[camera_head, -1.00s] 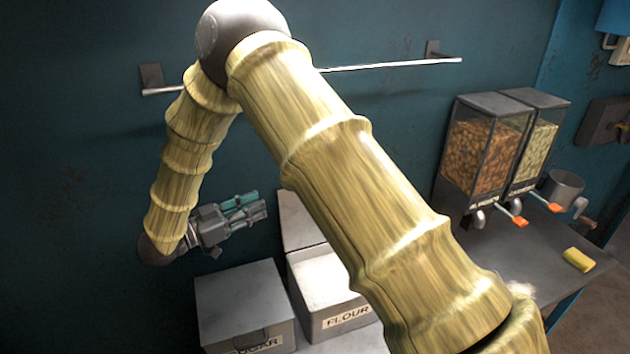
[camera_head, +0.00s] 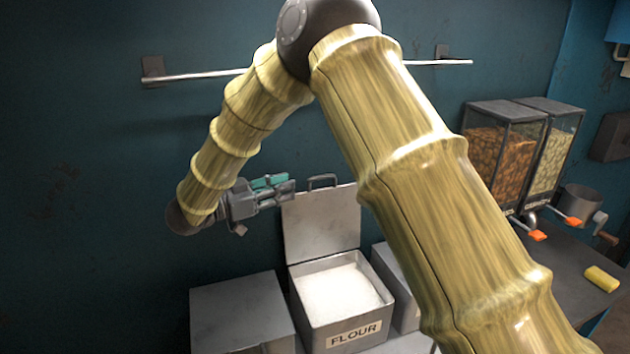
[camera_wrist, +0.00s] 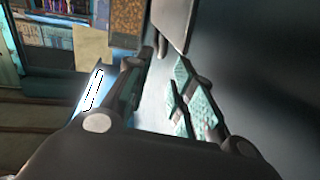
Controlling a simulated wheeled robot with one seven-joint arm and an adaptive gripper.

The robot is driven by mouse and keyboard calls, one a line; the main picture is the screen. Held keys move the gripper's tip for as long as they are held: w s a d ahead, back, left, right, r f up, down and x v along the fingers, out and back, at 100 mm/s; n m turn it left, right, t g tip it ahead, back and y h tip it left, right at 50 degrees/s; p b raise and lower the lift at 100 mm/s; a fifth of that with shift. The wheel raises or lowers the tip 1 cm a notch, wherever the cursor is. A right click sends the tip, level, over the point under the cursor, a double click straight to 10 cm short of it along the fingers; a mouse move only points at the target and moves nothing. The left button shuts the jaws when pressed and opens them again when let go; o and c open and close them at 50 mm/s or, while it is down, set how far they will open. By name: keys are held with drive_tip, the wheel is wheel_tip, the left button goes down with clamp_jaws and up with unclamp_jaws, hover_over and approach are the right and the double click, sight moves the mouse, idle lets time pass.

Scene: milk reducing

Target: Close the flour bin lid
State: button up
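The flour bin (camera_head: 350,330) is a grey metal box labelled FLOUR, open and filled with white flour. Its lid (camera_head: 322,225) stands raised at the back, with a dark handle (camera_head: 322,178) on its top edge. My gripper (camera_head: 290,184) is at the lid's upper left corner in the head view, left of the handle. Whether it touches the lid cannot be told. In the wrist view, the fingers (camera_wrist: 165,60) with teal pads stand apart with nothing between them. A grey panel at the top of that view may be the lid (camera_wrist: 172,20).
A closed grey bin (camera_head: 240,310) stands left of the flour bin, another bin (camera_head: 393,280) is partly hidden on the right. A wall rail (camera_head: 200,76) runs behind my arm. Food dispensers (camera_head: 500,150) and a yellow sponge (camera_head: 602,279) are on the right counter.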

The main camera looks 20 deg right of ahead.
sight(309, 181)
drive_tip(key=p+x, duration=0.2)
drive_tip(key=x, duration=0.6)
drive_tip(key=shift+d, duration=0.35)
drive_tip(key=shift+c, duration=0.5)
drive_tip(key=shift+a, duration=0.1)
clamp_jaws()
